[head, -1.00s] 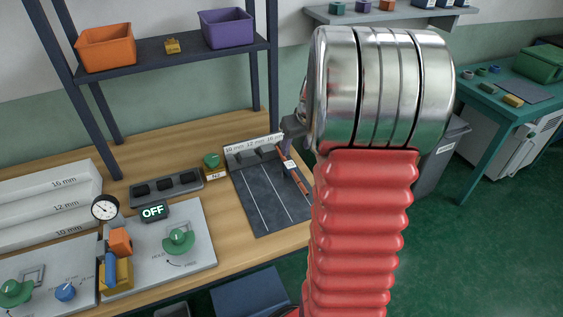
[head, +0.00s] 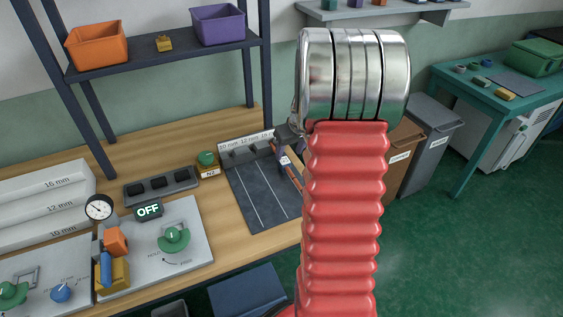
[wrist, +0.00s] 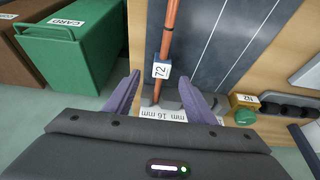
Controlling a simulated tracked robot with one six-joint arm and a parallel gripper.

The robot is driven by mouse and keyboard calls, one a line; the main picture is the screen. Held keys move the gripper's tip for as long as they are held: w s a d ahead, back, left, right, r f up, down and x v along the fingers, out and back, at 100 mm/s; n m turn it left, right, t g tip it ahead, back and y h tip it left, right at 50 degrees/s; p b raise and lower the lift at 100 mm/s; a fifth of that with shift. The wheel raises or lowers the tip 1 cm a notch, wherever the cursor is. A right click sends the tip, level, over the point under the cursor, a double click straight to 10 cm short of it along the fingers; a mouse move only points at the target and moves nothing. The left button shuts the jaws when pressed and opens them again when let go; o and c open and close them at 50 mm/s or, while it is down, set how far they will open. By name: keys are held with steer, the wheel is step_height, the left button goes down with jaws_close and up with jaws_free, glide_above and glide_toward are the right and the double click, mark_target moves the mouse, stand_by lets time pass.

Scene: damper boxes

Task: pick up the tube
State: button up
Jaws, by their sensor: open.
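The tube is a thin copper-coloured rod with a white tag reading 72. In the wrist view the tube (wrist: 170,30) runs down the dark lined board (wrist: 205,45) to a grey block by the "16 mm" label. In the head view the tube (head: 294,174) lies along the board's right side, partly hidden by my arm. My gripper (wrist: 160,84) is open; its two purple fingers stand either side of the tube's near end, below the tag in the picture. Its height above the tube is hard to tell. In the head view my gripper (head: 284,142) is mostly hidden behind the arm.
A green valve piece (head: 207,160) on a brass N2 block stands left of the board. A switch strip (head: 161,186) and a panel reading OFF (head: 149,210) are further left. Green (wrist: 68,50) and brown bins stand beyond the bench edge.

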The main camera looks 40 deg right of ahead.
mark_target(285, 161)
steer(key=shift+x, duration=1.3)
steer(key=shift+x, duration=2.65)
steer(key=shift+a, duration=0.15)
jaws_close()
steer(key=shift+r, duration=0.1)
